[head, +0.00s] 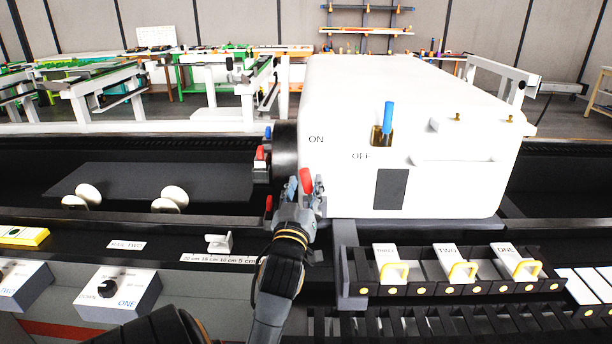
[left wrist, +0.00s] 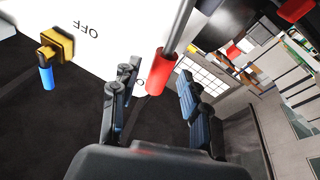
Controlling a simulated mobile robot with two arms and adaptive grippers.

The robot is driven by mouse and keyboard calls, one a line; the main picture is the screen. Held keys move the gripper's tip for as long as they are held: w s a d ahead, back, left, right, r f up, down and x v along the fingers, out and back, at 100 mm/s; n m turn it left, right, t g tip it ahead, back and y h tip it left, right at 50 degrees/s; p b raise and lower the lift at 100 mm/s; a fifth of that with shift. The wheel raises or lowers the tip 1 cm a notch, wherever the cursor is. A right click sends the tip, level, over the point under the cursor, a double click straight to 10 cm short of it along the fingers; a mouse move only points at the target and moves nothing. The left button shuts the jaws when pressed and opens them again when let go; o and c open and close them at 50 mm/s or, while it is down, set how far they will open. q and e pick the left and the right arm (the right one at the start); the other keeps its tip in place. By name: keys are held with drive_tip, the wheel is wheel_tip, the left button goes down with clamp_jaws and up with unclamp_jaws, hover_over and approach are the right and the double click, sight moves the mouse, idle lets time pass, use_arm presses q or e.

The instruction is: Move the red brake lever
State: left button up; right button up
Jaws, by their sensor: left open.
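The brake lever's red handle (head: 306,178) stands at the lower left corner of the white machine housing (head: 440,190). In the left wrist view the red handle (left wrist: 160,72) hangs on a grey metal rod (left wrist: 179,25). My left gripper (head: 306,192) is open, with a finger to either side of the red handle. In the left wrist view the open fingers (left wrist: 158,84) also flank it, with gaps visible on both sides. Whether the palm touches the handle cannot be told. My right gripper is not in view.
A blue-handled switch (head: 388,118) is on the housing, near ON and OFF labels. Other red-tipped parts (head: 260,153) lie left of the housing. Yellow-handled drawers (head: 462,270) sit at lower right. A dial box (head: 117,290) is at lower left.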

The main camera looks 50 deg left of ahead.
use_arm(q)
drive_tip(key=v, duration=0.5)
drive_tip(key=shift+s+d, duration=0.15)
drive_tip(key=shift+s, duration=0.05)
idle(0.4)
